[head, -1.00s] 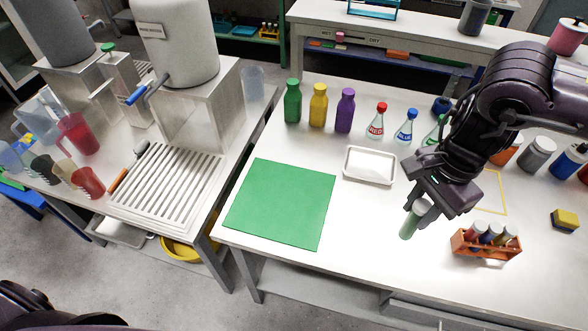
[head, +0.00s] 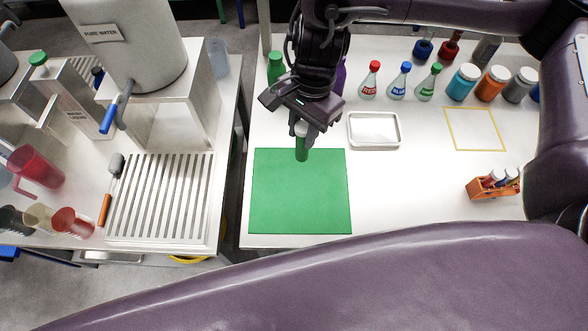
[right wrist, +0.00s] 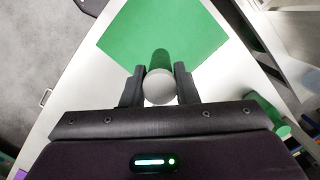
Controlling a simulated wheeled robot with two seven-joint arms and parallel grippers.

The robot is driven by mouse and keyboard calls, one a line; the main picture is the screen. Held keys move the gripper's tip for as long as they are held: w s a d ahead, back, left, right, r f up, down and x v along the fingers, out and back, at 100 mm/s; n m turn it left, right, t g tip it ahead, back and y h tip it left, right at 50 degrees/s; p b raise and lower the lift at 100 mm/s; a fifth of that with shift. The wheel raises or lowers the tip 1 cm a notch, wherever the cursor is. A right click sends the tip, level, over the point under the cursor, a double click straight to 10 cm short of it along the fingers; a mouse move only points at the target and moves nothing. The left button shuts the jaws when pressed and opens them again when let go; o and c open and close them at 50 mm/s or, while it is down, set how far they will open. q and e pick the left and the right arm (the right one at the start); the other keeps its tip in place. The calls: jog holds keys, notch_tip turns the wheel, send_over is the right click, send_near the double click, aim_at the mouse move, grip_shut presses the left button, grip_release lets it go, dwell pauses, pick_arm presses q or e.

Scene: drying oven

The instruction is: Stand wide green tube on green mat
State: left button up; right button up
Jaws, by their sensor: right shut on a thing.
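The wide green tube (head: 302,153) has a grey-white cap and hangs upright from my right gripper (head: 303,128). In the head view it shows over the far edge of the green mat (head: 300,200). In the right wrist view the tube's pale cap (right wrist: 159,88) sits between the two fingers (right wrist: 160,90), with its green body beyond it against the mat (right wrist: 165,30). Whether its bottom touches the mat I cannot tell. The mat lies flat and is otherwise bare. My left gripper is not in view.
A white tray (head: 374,131) lies right of the mat. Bottles and flasks, one with a red cap (head: 369,80), stand along the back. An orange rack (head: 494,185) with tubes stands at the right. A slatted drain board (head: 160,197) is on the left table.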

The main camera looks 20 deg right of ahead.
notch_tip(320, 180, down, 16)
dwell(0.5)
jog(key=shift+w+b, duration=0.1)
jog(key=shift+b, duration=0.2)
jog(key=shift+f+b, duration=0.25)
jog(key=shift+b, duration=0.05)
jog(key=o, duration=0.9)
jog(key=shift+r, duration=0.1)
jog(key=shift+o, duration=0.2)
notch_tip(320, 180, up, 12)
jog(key=d+p, duration=0.1)
jog(key=shift+w+d, duration=0.25)
jog(key=shift+w, duration=0.2)
jog(key=shift+r, duration=0.1)
